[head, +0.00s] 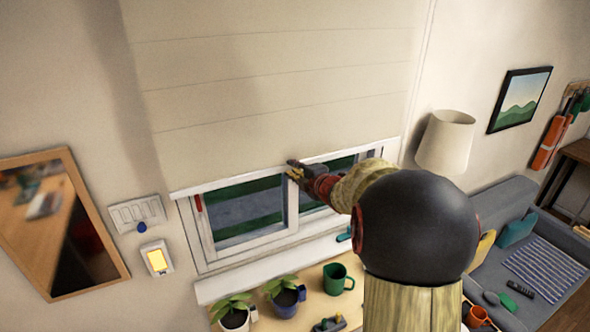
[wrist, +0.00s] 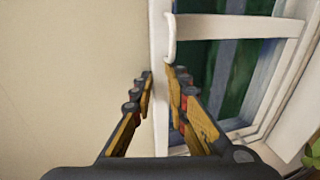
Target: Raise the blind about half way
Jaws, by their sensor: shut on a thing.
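The pale blind (head: 290,85) hangs over the upper part of the window, with a stretch of glass showing below it. Its white bottom rail (head: 230,181) slopes across the head view. My gripper (head: 294,170) is at the middle of this rail, my arm reaching in from the right. In the wrist view the rail (wrist: 158,35) runs upright between the fingers of my gripper (wrist: 160,78), with the blind cloth (wrist: 65,85) to the left and the window to the right. The fingers are shut on the rail; the exact contact is partly hidden.
The white window frame (head: 292,210) and sill (head: 225,287) lie below the blind. Potted plants (head: 286,293) and a green mug (head: 337,279) stand on the table under the window. A lamp (head: 446,140) is at the right, switches (head: 137,213) at the left.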

